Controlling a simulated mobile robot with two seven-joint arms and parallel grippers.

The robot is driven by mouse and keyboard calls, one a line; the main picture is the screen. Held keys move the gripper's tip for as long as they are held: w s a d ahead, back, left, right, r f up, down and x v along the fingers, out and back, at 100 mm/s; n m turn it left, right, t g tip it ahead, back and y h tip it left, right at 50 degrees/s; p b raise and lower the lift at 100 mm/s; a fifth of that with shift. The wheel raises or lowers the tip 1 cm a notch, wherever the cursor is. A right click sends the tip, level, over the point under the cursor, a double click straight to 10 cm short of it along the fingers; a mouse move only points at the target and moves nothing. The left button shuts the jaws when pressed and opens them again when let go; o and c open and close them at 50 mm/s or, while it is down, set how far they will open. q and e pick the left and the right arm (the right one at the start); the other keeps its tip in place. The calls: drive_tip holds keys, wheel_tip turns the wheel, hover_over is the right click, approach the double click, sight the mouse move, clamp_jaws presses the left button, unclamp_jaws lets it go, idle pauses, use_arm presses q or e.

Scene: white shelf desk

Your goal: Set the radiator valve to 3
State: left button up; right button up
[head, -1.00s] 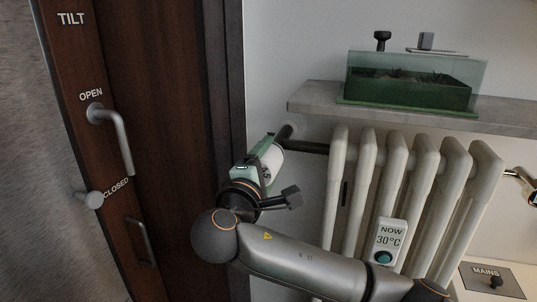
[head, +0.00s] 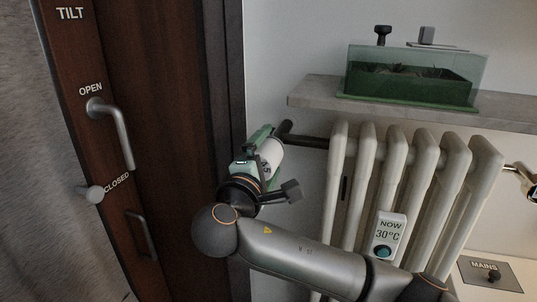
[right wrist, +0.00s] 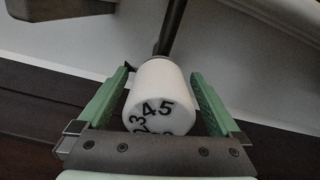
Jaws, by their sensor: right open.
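The radiator valve is a white round knob (right wrist: 160,88) on a dark pipe, left of the radiator (head: 393,190). In the right wrist view its end face shows the digits 3, 4 and 5, with other digits partly cut off by the gripper. A small dark pointer (right wrist: 130,67) sits at the upper left of the knob's base. I cannot tell which digit it marks. My right gripper (right wrist: 161,75) is open, its green fingers on either side of the knob with visible gaps. In the head view the right gripper (head: 254,151) partly hides the knob. My left gripper is not in view.
A shelf (head: 315,93) with a green glass tank (head: 415,80) runs above the radiator. A display reading 30°C (head: 388,236) is in front of the radiator. A MAINS switch plate (head: 488,275) is at lower right. A brown door (head: 165,110) with handles stands close left.

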drive_tip(key=v, duration=1.2)
drive_tip(key=shift+s+p, duration=0.3)
drive_tip(key=shift+p, duration=0.15)
drive_tip(key=shift+a, duration=0.1)
